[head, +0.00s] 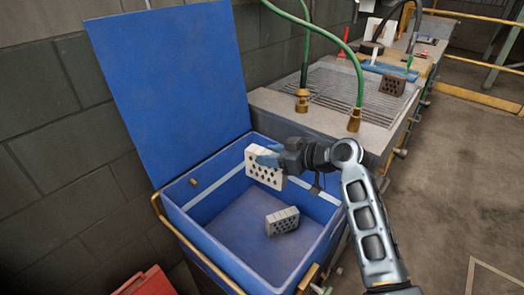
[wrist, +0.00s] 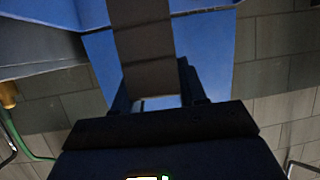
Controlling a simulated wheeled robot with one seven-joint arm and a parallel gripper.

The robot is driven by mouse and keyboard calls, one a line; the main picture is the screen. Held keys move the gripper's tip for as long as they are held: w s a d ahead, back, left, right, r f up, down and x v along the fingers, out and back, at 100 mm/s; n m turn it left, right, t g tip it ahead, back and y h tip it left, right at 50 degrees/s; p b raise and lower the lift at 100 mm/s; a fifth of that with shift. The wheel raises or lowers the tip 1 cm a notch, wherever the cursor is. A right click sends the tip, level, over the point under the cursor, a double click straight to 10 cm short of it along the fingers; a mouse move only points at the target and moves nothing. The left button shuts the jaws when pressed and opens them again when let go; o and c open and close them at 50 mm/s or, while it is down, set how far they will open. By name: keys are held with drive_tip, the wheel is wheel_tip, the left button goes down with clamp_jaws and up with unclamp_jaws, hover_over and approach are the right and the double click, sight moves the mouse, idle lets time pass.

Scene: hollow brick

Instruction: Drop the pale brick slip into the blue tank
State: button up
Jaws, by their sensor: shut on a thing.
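The blue tank (head: 320,240) stands with its lid (head: 175,80) raised against the wall. My gripper (head: 272,156) is over the tank's far part, shut on the pale brick slip (head: 264,172), a whitish block with rows of dark holes. The slip hangs tilted below the fingers, inside the tank's outline and seemingly above its floor; the exact height is hard to tell. In the wrist view the slip (wrist: 146,42) is a dark grey strip between my fingers (wrist: 158,88).
A greyish brick with holes (head: 283,221) lies on the tank floor. Behind the tank is a bench with a metal grating (head: 335,85), green hoses (head: 358,85) with brass ends, and a brown brick (head: 392,86). A red object (head: 147,283) is at the lower left.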

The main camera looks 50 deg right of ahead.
sight(272, 172)
drive_tip(key=shift+f+b, duration=1.9)
drive_tip(key=shift+f, duration=1)
drive_tip(key=o, duration=1.3)
drive_tip(key=shift+s, duration=0.1)
drive_tip(key=shift+s, duration=0.1)
drive_tip(key=v, duration=0.7)
drive_tip(key=shift+s+r, duration=0.15)
drive_tip(key=shift+s, duration=0.1)
drive_tip(key=shift+s, duration=0.1)
